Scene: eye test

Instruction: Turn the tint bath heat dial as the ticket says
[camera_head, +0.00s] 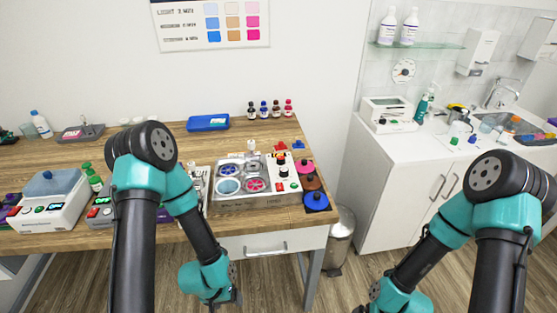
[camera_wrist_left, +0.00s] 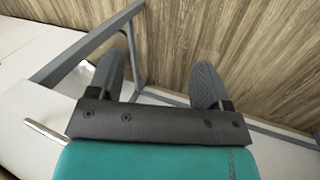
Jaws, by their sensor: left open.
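The tint bath (camera_head: 255,206) is a steel box on the wooden bench, with a blue bath and a pink bath in its top. Its right side has a panel with black knobs and red parts (camera_head: 283,171); the markings are too small to read, and I cannot tell which knob is the heat dial. I cannot pick out the ticket for certain. My left gripper (camera_head: 229,301) hangs low in front of the bench, well below the tint bath. In the left wrist view its fingers (camera_wrist_left: 157,78) are apart with nothing between them.
A wall chart (camera_head: 211,23) shows colour swatches. Small bottles (camera_head: 264,109) and a blue tray (camera_head: 208,124) stand at the back of the bench. Coloured round pieces (camera_head: 316,201) lie right of the bath. A bin (camera_head: 341,240) stands between bench and white cabinet (camera_head: 395,187).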

